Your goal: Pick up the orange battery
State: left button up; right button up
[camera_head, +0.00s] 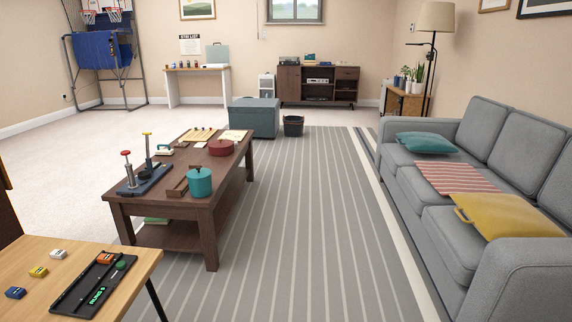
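A small orange block (105,258), which looks like the orange battery, sits at the far end of a black tray (72,297) on the light wooden table at the lower left. A round green piece (120,265) is beside it in the tray, and green lettering shows near the tray's front. A yellow block (38,271), a white block (58,254) and a blue block (15,293) lie on the table left of the tray. Neither of my grippers is in view.
The light wooden table (130,262) has its right edge near the tray. Beyond it stands a dark coffee table (207,212) with a teal pot (200,181) and a red pot (221,147). A grey sofa (486,262) is at right. The striped rug (300,230) between is clear.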

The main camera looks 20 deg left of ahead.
aim_at(102, 259)
jog(key=i+j, duration=0.1)
jog(key=i, duration=0.7)
jog(key=i+j, duration=0.15)
jog(key=i, duration=0.7)
jog(key=i+l+u, duration=0.15)
jog(key=i+u, duration=0.15)
jog(key=i, duration=0.25)
jog(key=i+l+u, duration=0.3)
jog(key=i, duration=0.2)
jog(key=j+u, duration=0.1)
jog(key=u, duration=1.8)
